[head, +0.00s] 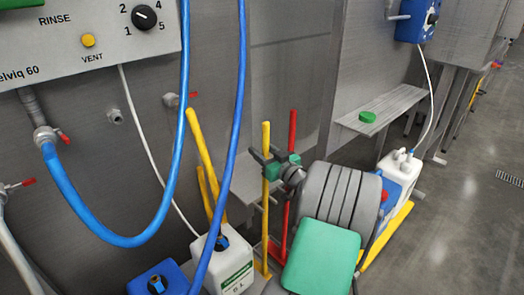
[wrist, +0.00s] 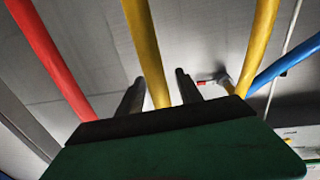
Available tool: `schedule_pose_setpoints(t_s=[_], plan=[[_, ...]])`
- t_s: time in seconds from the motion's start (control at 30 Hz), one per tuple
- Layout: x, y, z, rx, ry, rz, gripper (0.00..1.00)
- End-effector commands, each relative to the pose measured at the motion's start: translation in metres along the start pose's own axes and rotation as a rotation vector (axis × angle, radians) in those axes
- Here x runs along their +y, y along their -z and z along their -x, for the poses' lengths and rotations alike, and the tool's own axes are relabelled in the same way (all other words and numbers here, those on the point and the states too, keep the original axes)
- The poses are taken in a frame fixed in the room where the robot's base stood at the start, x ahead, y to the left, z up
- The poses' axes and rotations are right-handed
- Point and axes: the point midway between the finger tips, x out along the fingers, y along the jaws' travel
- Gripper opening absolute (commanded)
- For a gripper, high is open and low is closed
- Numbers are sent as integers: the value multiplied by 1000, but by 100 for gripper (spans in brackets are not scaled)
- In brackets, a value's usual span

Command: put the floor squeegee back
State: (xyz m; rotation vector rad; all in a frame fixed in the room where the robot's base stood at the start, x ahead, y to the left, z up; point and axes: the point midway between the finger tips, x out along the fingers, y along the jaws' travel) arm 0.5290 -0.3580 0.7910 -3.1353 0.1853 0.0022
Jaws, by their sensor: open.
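Several long handles stand by the steel wall; I cannot tell which is the floor squeegee's. An upright yellow handle (head: 265,205) stands at my gripper (head: 265,156). In the wrist view this yellow handle (wrist: 146,45) passes between the two dark fingers of my gripper (wrist: 160,88), which is open around it. A red handle (head: 292,130) stands just right of it, and this red handle (wrist: 47,55) is at the left in the wrist view. More yellow handles (head: 204,155) lean at the left. The lower ends are partly hidden.
A white jug (head: 222,268) and a blue container (head: 160,279) stand at lower left. Blue hoses (head: 130,240) hang from the wash panel (head: 95,35). A steel shelf (head: 385,108) holds a green object (head: 368,117). A white canister (head: 399,178) stands right. Floor at far right is clear.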

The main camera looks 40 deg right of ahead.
Motion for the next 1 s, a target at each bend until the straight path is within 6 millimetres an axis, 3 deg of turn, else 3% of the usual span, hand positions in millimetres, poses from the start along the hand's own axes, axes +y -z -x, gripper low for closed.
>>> schedule_pose_setpoints(t_s=[0.13,0.4,0.5,0.67,1.0], plan=[[2,2,23,-1,-6,-2,42],[2,2,92,1,-7,-1,42],[2,2,110,0,-4,0,42],[0,1,120,0,0,-1,42],[0,1,120,0,0,0,42]])
